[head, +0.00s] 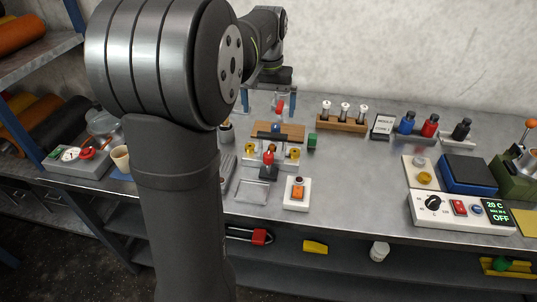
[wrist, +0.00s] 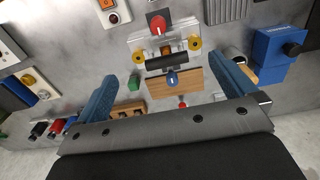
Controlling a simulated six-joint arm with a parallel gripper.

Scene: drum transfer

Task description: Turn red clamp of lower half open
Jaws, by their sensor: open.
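A clear fixture (wrist: 125,42) holds a black bar (wrist: 167,62) between two yellow knobs, left (wrist: 138,58) and right (wrist: 194,42), in the wrist view. A red-topped clamp (wrist: 158,24) stands on the fixture's far side there; in the head view this red top (head: 268,157) is at the front. A blue knob (wrist: 172,78) and a smaller red piece (wrist: 182,104) lie on the other side. I cannot tell which red part belongs to the lower half. My gripper (wrist: 160,71) is open and empty, its blue fingers wide apart; in the head view it is above the fixture's back.
A wooden board (head: 292,130) lies behind the fixture, with a green block (head: 312,140) at its right. A button box (head: 297,193) and shallow tray (head: 253,191) stand in front. A vial rack (head: 343,124) is back right. Bare table lies right of the button box.

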